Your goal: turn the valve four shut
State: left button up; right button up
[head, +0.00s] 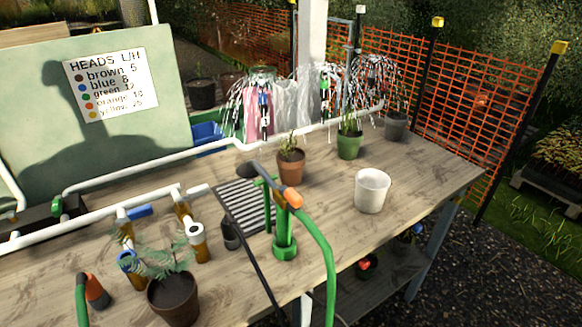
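White pipes run over the wooden bench. A small green fitting that looks like a valve (57,206) sits on the pipe at the far left. A blue handle-like part (139,211) lies by the front white pipe (95,220), near brown upright fittings (182,206). I see no number on these parts, so I cannot tell which is valve four. Sprinkler heads (264,102) spray water at the back of the bench. Neither of my grippers is in view.
A fern in a dark pot (174,298) stands in front of the pipes. A green stand (285,246) with a green hose (329,262) stands mid-bench. A white pot (372,191) and terracotta pot (291,166) stand nearby. The bench's right end is mostly clear.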

aim_at(57, 204)
jog(key=u, duration=1.45)
jog(key=l+z, duration=0.25)
jog(key=i+l+z, duration=0.2)
jog(key=k+l, duration=0.1)
